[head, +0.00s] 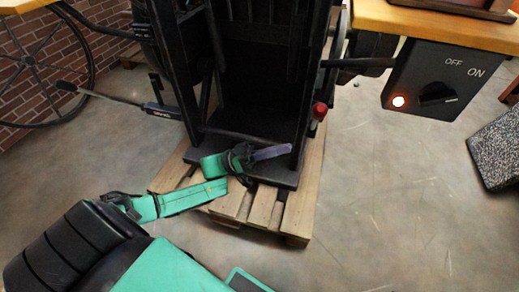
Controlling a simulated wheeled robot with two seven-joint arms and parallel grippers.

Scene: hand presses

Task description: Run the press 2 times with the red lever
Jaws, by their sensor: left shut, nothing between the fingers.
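The black press (245,85) stands on a wooden pallet (265,212) in the upper middle of the head view. The red lever's knob (320,110) shows at the right side of the press frame, with a small pale part below it. Most of the rest of the lever cannot be made out. My left gripper (280,151) is in front of the press's lower opening, left of and below the red knob, and apart from it in the picture. Its fingers are shut and empty. My right gripper is not in view.
A spoked wheel (40,65) stands at the left. The floor right of the pallet is clear.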

